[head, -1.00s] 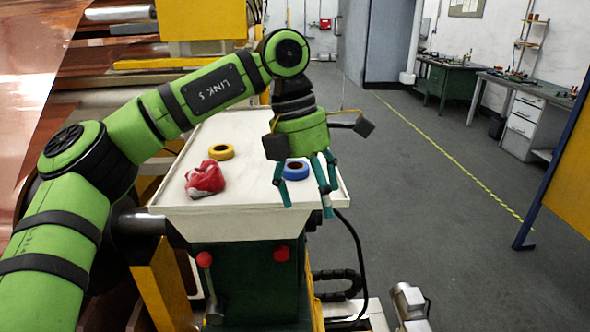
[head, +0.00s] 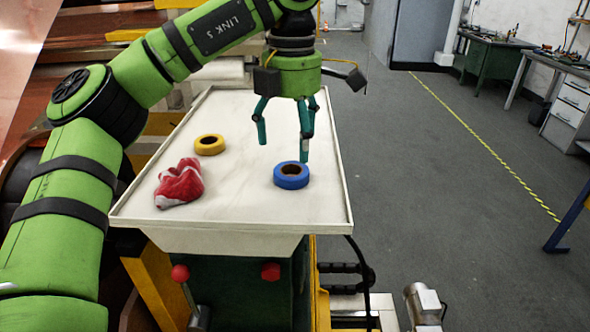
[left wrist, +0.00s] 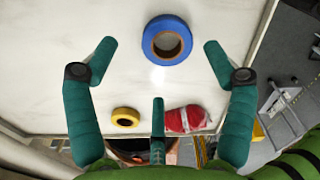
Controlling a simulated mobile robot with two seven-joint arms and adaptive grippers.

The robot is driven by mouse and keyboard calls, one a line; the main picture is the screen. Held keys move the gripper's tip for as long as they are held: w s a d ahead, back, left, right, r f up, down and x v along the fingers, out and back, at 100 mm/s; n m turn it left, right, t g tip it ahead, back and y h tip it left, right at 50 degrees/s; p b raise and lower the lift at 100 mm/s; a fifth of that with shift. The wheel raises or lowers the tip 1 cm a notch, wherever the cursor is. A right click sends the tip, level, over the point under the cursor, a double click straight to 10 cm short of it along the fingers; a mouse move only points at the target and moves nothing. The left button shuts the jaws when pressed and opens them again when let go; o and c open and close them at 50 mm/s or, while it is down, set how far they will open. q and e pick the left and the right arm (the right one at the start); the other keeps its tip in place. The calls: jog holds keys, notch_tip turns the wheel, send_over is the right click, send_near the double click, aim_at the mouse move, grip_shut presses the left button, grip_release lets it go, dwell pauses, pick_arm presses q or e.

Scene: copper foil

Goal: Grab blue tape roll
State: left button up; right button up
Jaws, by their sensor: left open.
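The blue tape roll (head: 291,176) lies flat on the white tray table (head: 240,230), right of its middle. It also shows in the left wrist view (left wrist: 152,46), where it sits between and a little beyond the open fingertips. My left gripper (head: 284,146) is open and empty, pointing down above the table close to the blue roll. In the left wrist view my left gripper (left wrist: 160,50) has its teal fingers spread, one on each side of the roll and apart from it. My right gripper is not in view.
A yellow tape roll (head: 209,144) and a crumpled red and white cloth (head: 180,184) lie on the left of the tray, clear of the blue roll. The tray has a low raised rim. The grey floor to the right is mostly open.

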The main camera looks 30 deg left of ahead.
aim_at(294, 163)
pick_arm(q)
jog(key=f, duration=0.1)
jog(key=f+p, duration=0.2)
jog(key=shift+s+d+f, duration=0.1)
jog(key=shift+s+d, duration=0.15)
jog(key=shift+s, duration=0.15)
jog(key=shift+w+f, duration=0.25)
jog(key=shift+f, duration=0.6)
jog(key=shift+s, duration=0.1)
jog(key=c, duration=1.1)
jog(key=shift+c, duration=0.7)
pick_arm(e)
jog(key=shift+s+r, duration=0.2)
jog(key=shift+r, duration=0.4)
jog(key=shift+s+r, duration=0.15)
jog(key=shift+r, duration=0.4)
